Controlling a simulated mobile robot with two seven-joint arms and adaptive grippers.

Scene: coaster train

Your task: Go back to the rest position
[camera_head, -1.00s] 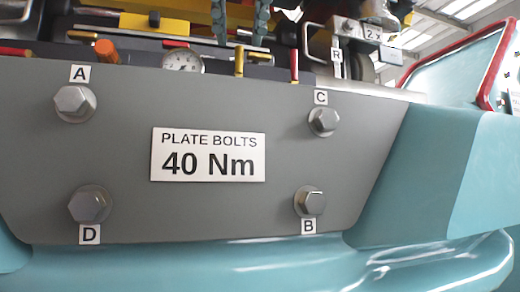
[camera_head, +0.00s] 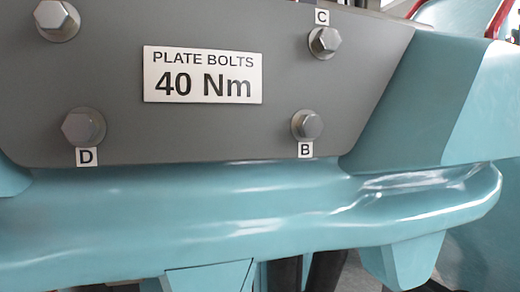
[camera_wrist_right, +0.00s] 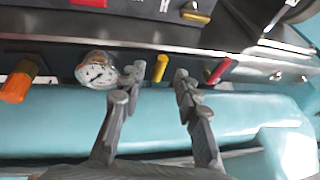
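My right gripper (camera_wrist_right: 158,80) shows in the right wrist view with its two fingers apart and nothing between the tips. A yellow handle (camera_wrist_right: 160,68) appears in the gap, beyond the fingers; the distance to it is hard to tell. My left gripper is in neither view. The head view shows a grey plate (camera_head: 210,130) with a "PLATE BOLTS 40 Nm" label (camera_head: 203,75). Hex bolts sit at its corners, with the letters B, C and D readable.
In the wrist view, a dial gauge (camera_wrist_right: 96,72), an orange knob (camera_wrist_right: 18,82) and a red handle (camera_wrist_right: 219,70) line a dark ledge. The teal body (camera_head: 200,215) curves out below the plate in the head view.

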